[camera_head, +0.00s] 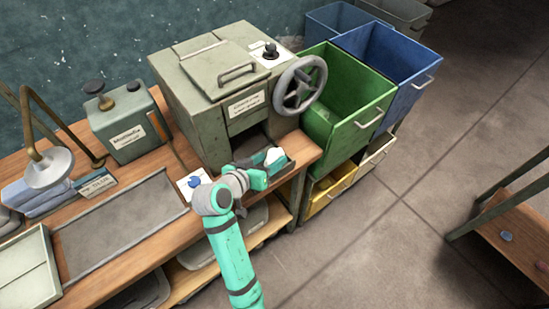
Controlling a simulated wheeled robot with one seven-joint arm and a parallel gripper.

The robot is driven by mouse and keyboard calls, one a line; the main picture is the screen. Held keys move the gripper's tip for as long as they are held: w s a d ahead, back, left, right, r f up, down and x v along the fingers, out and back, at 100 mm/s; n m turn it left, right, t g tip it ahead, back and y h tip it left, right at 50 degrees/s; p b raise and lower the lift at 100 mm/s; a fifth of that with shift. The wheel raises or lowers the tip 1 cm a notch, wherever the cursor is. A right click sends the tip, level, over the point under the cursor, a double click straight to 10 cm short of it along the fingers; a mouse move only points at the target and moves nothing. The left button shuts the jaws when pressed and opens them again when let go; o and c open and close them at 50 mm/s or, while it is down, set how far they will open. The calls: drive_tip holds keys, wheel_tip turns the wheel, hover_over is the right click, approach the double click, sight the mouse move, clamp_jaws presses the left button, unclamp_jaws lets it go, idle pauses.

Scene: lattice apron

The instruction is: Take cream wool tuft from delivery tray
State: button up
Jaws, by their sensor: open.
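The cream wool tuft (274,155) shows as a small pale lump in the delivery tray (288,166), a dark shallow tray below the opening of the grey-green machine (190,108). My teal gripper (264,171) is open, at the near left side of the tuft. My wrist and fingers cover part of the tray. I cannot tell whether the fingers touch the tuft.
A handwheel (300,85) juts from the machine's right side. Green (348,105) and blue (395,60) bins stand right of the bench, above yellow (330,198) and cream (378,156) drawers. A card with a blue spot (193,184) lies left of my wrist.

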drive_tip(key=shift+w+d+f, duration=0.3)
drive_tip(key=shift+w, duration=0.15)
drive_tip(key=c, duration=0.9)
drive_tip(key=shift+r, duration=0.1)
